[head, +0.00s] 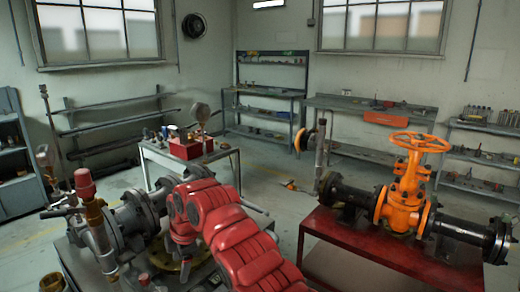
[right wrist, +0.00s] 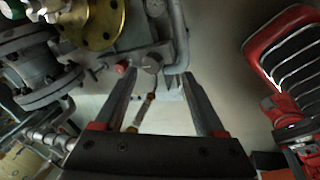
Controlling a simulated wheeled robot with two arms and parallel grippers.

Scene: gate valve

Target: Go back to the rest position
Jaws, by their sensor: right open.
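My red right arm rises from the bottom middle of the head view and bends down over the left workbench with its grey pipework (head: 135,215). My right gripper (right wrist: 158,82) shows clearly in the right wrist view, its two fingers spread and nothing between them. I cannot tell the gap between the fingertips and these parts. My left gripper is not in view. The orange gate valve (head: 405,190) with its handwheel (head: 422,142) stands apart at the right.
A red table (head: 350,252) carries the valve and its black pipes (head: 465,232). A small table with a red box (head: 186,148) stands behind my arm. A red-topped brass fitting (head: 95,215) stands upright at left. Shelves line the walls. Open floor (head: 270,180) lies in the middle.

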